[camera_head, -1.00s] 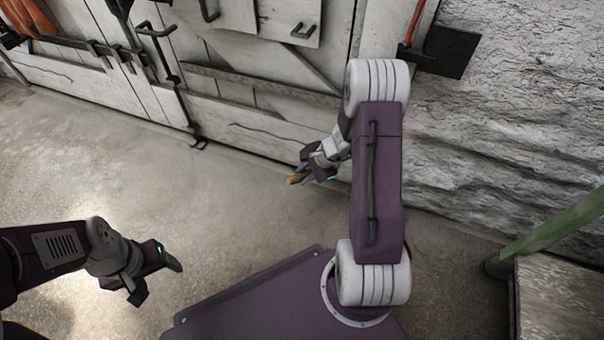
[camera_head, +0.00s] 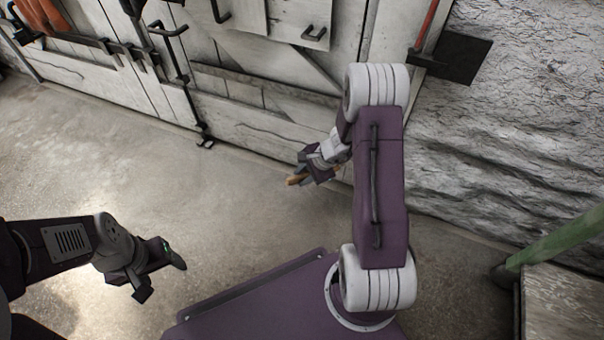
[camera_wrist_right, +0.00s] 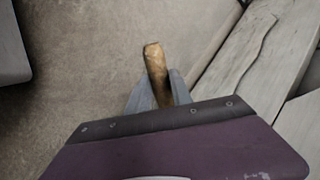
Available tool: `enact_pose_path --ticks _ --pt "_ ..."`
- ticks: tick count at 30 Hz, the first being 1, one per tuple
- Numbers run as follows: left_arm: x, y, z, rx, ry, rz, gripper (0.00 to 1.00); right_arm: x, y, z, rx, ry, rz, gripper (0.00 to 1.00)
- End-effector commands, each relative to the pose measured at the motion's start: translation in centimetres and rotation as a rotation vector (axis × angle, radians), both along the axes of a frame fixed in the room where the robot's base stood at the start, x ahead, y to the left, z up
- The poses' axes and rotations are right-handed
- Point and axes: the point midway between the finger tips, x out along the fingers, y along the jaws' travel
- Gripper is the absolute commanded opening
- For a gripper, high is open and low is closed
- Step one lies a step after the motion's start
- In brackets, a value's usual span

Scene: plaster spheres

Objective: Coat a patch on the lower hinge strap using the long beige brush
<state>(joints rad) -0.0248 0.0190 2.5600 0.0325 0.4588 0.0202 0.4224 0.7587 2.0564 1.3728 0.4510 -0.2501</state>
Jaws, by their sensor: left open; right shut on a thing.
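My right gripper (camera_head: 300,178) is shut on a tan, brush-like handle (camera_head: 293,181), in front of the door's low right part and apart from it. In the right wrist view the grey fingers (camera_wrist_right: 158,92) close around this tan-brown handle (camera_wrist_right: 154,60), whose blunt end points away from the wrist. No bristles show, so I cannot tell how the brush end sits. My left gripper (camera_head: 163,281) is open and empty above the floor at lower left. Dark metal fittings (camera_head: 75,42) cross the door at upper left; I cannot tell whether one is the lower hinge strap.
The worn white plank door (camera_head: 265,130) fills the top. A dark plate (camera_head: 462,57) with a red-handled tool (camera_head: 427,22) is on the rough plaster wall (camera_head: 520,120). A green bar (camera_head: 560,237) and wooden box (camera_head: 562,300) stand at right. The concrete floor (camera_head: 110,160) is clear.

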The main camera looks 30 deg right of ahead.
Motion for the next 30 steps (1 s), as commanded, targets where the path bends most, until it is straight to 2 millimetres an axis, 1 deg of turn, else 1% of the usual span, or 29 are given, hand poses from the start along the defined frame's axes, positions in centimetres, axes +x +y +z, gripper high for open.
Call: enact_pose_path --ticks 3,6,12,17,30 --pt "0.0 0.0 -0.08 0.0 0.0 0.0 0.67 -0.89 0.03 -0.01 -0.001 0.0 0.0 0.0" --pt "0.01 0.0 -0.07 0.0 0.0 0.0 0.67 -1.05 0.03 0.02 -0.001 0.0 0.0 0.0" --pt "0.0 0.0 0.02 0.0 0.0 0.0 0.67 -0.99 -0.04 0.06 -0.001 0.0 0.0 0.0" --pt "0.0 0.0 0.57 0.0 0.0 0.0 0.67 -0.48 -0.73 0.14 -0.001 0.0 0.0 0.0" --pt "0.0 0.0 0.58 0.0 0.0 0.0 0.67 -0.37 -0.8 0.08 -0.001 0.0 0.0 0.0"
